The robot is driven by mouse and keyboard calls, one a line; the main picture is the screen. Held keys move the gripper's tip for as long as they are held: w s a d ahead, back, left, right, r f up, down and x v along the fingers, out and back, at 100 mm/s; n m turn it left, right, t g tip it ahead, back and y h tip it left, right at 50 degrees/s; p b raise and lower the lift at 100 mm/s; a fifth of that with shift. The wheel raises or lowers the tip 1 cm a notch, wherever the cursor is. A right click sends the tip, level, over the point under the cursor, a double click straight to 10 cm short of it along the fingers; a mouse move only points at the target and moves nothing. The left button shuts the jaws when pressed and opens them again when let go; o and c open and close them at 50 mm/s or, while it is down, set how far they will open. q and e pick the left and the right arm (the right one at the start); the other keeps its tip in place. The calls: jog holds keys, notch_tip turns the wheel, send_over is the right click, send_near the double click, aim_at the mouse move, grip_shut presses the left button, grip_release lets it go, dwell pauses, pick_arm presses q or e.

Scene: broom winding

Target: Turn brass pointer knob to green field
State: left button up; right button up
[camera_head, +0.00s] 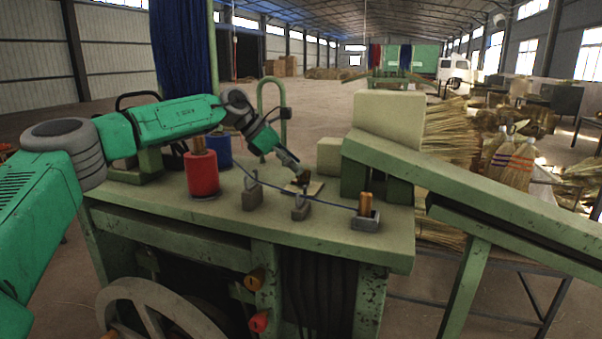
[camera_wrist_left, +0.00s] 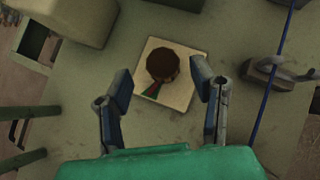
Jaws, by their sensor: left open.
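The brass pointer knob (camera_wrist_left: 163,64) looks round and dark brown in the left wrist view. It sits on a square pale plate (camera_wrist_left: 182,97), with small red and green marks showing at its lower edge. Which field its pointer faces cannot be told. My left gripper (camera_wrist_left: 160,88) is open, its two fingers on either side of the knob and apart from it. In the head view the left gripper (camera_head: 296,172) reaches down at the knob (camera_head: 304,176), partly covering it. The right gripper is not in view.
A red spool (camera_head: 202,175) and a blue spool (camera_head: 218,150) stand left on the green bench (camera_head: 235,212). Thread guides (camera_head: 251,196) carry a blue thread to a holder (camera_head: 366,219). A pale block (camera_head: 388,120) and sloped chute (camera_head: 470,185) stand right.

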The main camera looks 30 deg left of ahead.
pick_arm(q)
jog(key=v, duration=0.8)
jog(key=shift+a, duration=0.6)
jog(key=shift+s, duration=0.1)
jog(key=shift+d+r, duration=0.15)
jog(key=shift+d, duration=0.1)
